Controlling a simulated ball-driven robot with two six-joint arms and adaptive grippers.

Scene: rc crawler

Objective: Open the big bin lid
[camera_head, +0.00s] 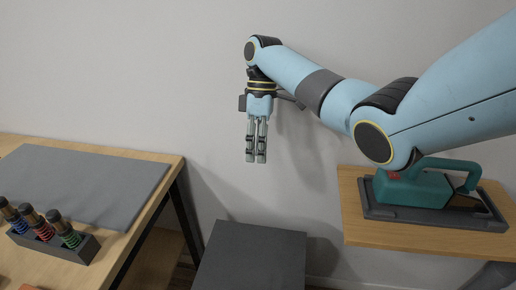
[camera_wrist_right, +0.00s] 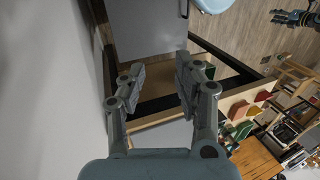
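A dark grey box with a flat top, which I take for the big bin (camera_head: 252,258), stands on the floor against the wall at bottom centre in the head view. Its top looks closed, and its lower part is cut off by the picture edge. My right gripper (camera_head: 256,157) hangs fingers down in front of the wall, above the box and clear of it. In the right wrist view its two fingers (camera_wrist_right: 162,82) are apart with nothing between them.
A wooden table with a grey mat (camera_head: 85,183) and a rack of screwdrivers (camera_head: 55,243) stands left of the box. A wooden shelf (camera_head: 388,234) bearing a teal tool (camera_head: 413,187) on a dark base is at right. The wall (camera_head: 120,60) stands close behind.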

